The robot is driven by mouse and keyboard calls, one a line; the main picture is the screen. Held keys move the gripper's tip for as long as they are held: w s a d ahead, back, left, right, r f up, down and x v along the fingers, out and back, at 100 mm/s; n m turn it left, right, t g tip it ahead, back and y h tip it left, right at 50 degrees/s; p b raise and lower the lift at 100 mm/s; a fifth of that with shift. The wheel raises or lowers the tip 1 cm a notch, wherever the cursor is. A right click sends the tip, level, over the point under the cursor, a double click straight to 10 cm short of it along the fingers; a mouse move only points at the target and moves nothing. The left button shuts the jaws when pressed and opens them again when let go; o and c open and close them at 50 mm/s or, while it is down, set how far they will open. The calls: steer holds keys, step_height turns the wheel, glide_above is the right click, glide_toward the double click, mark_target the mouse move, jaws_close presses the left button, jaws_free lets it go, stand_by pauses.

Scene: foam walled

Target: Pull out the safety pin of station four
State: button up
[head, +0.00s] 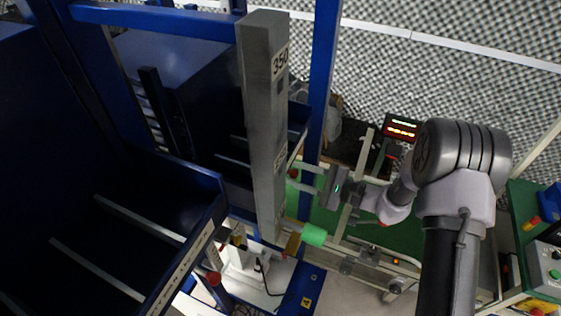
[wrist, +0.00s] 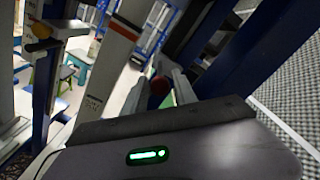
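A red ball-shaped knob (head: 293,173) shows beside the grey upright post, near the blue frame. It appears dark red in the wrist view (wrist: 158,86), and may be the safety pin's handle; its shaft is hidden. My gripper (head: 296,174) points left at the knob with its two pale fingers apart. In the wrist view my gripper (wrist: 160,88) has one finger on each side of the knob, and I see no firm contact. No label reading station four is legible, so I cannot tell which station this is.
The grey post (head: 265,130) marked 350 stands close left of my fingers. Blue uprights (head: 322,80) and dark bins (head: 110,220) surround it. A green cylinder (head: 313,235) and another red knob (head: 213,278) lie lower. A lit display (head: 402,128) is behind my wrist.

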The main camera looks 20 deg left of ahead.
steer(key=shift+a, duration=0.55)
steer(key=shift+d, duration=0.1)
jaws_close()
stand_by(1.0)
